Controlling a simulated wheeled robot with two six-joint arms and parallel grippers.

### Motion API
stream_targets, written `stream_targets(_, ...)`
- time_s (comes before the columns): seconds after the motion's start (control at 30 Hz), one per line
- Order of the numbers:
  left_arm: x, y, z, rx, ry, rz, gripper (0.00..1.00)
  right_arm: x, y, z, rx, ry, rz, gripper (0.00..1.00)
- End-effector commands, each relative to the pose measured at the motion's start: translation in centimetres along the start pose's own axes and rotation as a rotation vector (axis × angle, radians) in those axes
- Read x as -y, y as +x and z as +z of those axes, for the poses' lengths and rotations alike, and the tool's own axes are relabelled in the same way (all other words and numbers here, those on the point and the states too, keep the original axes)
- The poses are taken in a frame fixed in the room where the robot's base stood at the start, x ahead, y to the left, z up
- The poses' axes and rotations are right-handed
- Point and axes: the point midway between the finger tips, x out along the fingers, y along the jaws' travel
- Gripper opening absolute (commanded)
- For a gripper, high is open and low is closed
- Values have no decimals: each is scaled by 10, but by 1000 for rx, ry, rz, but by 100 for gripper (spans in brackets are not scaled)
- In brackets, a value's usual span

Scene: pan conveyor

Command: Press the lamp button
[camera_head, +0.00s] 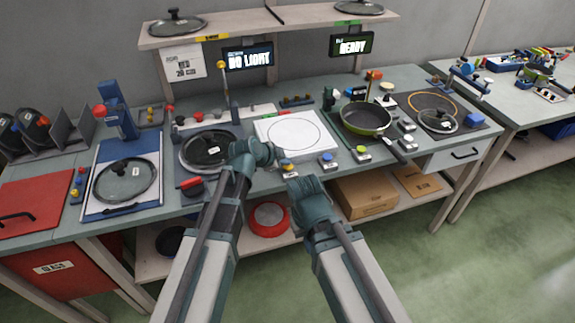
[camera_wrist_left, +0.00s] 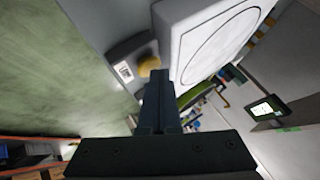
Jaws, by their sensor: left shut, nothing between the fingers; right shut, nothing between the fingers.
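Several button boxes stand along the table's front edge: one with a yellow button (camera_head: 288,167), one with a blue button (camera_head: 327,157) and one with a green button (camera_head: 361,149). No readable label tells which is the lamp button. My left gripper (camera_head: 268,153) is shut and empty, just left of and above the yellow button. In the left wrist view the shut fingers (camera_wrist_left: 158,78) reach close to the yellow button (camera_wrist_left: 148,65); I cannot tell if they touch it. My right gripper (camera_head: 303,182) is shut and empty, in front of the table edge near the yellow button's box.
A dark screen (camera_head: 248,57) reads "NO LIGHT"; another (camera_head: 351,44) reads "READY". A white plate (camera_head: 268,143) with a circle lies behind the buttons.

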Motion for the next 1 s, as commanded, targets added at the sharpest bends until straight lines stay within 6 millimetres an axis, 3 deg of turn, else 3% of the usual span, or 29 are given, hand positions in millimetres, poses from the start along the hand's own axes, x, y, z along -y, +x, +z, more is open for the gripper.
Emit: stream_targets(1.0, 10, -14, -10, 0, 0, 0, 0, -2, -20, 1, 0, 0, 0, 0)
